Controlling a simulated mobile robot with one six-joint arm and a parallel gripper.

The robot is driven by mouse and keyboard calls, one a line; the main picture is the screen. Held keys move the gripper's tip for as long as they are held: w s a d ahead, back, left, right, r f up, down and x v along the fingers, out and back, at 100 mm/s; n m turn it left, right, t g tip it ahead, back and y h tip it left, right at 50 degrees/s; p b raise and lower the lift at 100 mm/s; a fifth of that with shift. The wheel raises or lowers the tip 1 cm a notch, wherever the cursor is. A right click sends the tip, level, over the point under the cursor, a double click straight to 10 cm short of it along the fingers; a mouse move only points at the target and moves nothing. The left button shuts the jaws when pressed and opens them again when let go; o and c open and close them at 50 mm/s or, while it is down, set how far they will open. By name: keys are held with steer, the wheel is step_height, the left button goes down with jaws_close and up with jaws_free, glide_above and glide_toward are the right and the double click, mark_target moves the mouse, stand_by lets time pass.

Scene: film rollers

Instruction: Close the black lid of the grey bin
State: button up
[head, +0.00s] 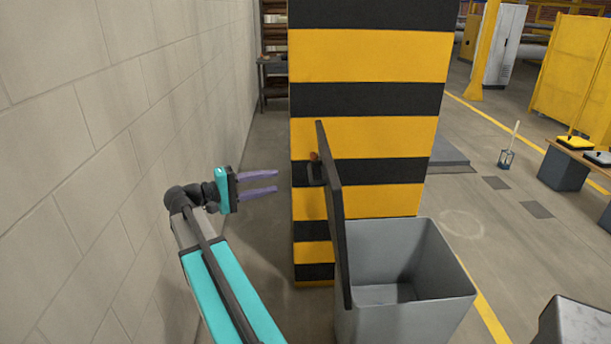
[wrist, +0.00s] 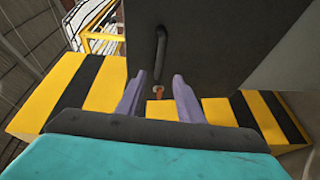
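The grey bin (head: 440,285) stands open at the lower right of the head view, and its inside looks empty. Its black lid (head: 338,225) stands upright on the bin's left edge. The lid also fills the upper middle of the wrist view (wrist: 205,45), with a dark bar handle (wrist: 160,52) on it. My gripper (head: 277,182) is to the left of the lid and apart from it in the head view. Its two purple fingers are spread with nothing between them. In the wrist view my gripper (wrist: 158,92) points toward the lid's handle side.
A yellow and black striped pillar (head: 365,55) stands right behind the lid. A pale block wall (head: 110,110) runs along the left, close to my arm. A grey box (head: 580,325) is at the lower right. Open floor lies right of the pillar.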

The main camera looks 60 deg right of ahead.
steer(key=p+x, duration=0.3)
steer(key=x, duration=0.9)
steer(key=shift+s+d, duration=0.2)
steer(key=shift+d, duration=0.05)
